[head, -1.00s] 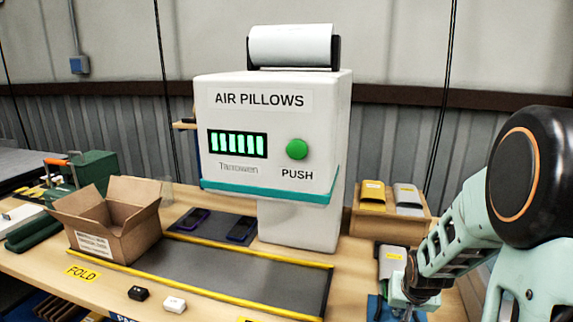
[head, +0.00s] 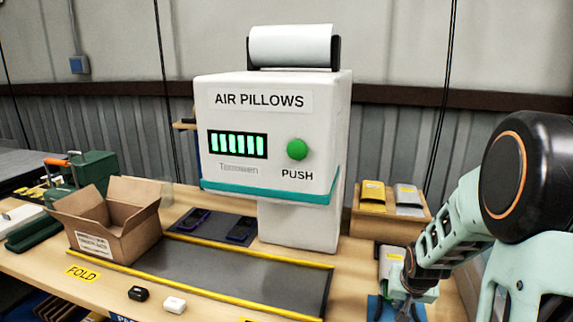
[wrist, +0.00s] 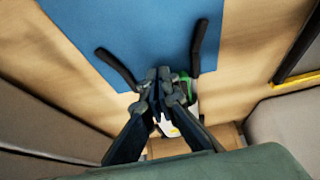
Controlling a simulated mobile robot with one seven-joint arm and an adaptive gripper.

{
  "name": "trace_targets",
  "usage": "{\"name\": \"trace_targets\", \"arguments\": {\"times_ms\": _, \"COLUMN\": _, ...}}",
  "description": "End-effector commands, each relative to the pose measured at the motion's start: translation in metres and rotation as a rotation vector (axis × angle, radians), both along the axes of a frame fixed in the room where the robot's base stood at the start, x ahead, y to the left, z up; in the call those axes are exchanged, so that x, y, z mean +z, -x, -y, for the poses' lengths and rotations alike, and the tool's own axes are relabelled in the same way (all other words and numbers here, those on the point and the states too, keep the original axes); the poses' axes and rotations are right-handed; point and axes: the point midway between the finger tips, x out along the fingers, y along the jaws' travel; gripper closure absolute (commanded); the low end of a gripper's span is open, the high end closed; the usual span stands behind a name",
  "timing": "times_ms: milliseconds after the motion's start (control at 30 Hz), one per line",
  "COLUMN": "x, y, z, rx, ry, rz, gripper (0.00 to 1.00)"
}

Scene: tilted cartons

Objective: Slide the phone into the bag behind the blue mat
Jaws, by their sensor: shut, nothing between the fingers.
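The blue mat (head: 375,309) lies on the bench at the lower right, partly hidden by my arm, and fills the upper part of the wrist view (wrist: 135,28). A grey-white bag (head: 391,262) stands just behind it. In the wrist view, a partly hidden white and green thing (wrist: 186,88) shows behind my fingers; I cannot tell if it is the bag. My gripper (wrist: 158,74) is shut and empty, above the mat's edge. Two flat dark phone-like things, one left (head: 193,219) and one right (head: 242,230), lie on a dark pad; I see no phone on the mat.
Two black bars, one left (wrist: 118,70) and one right (wrist: 198,48), flank my fingers. A white air pillow machine (head: 270,140) stands at centre. An open carton (head: 118,235) is tilted at left. A box (head: 385,225) holds yellow and grey packs. The dark strip (head: 240,275) is mostly clear.

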Motion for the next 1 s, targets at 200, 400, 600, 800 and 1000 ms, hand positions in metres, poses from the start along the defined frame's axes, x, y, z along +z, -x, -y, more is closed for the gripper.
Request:
{"name": "trace_targets", "arguments": {"times_ms": 200, "x": 0.0, "y": -0.013, "z": 0.004, "rx": 0.0, "ry": 0.0, "rz": 0.0, "gripper": 1.0}}
{"name": "trace_targets", "arguments": {"times_ms": 400, "x": -0.001, "y": -0.024, "z": 0.007, "rx": 0.0, "ry": 0.0, "rz": -0.001, "gripper": 1.0}}
{"name": "trace_targets", "arguments": {"times_ms": 600, "x": -0.001, "y": -0.027, "z": 0.008, "rx": -0.001, "ry": -0.001, "rz": -0.002, "gripper": 1.0}}
{"name": "trace_targets", "arguments": {"times_ms": 800, "x": -0.001, "y": -0.027, "z": 0.008, "rx": -0.001, "ry": -0.001, "rz": -0.002, "gripper": 1.0}}
{"name": "trace_targets", "arguments": {"times_ms": 1000, "x": -0.001, "y": -0.033, "z": 0.01, "rx": -0.001, "ry": -0.001, "rz": -0.002, "gripper": 1.0}}
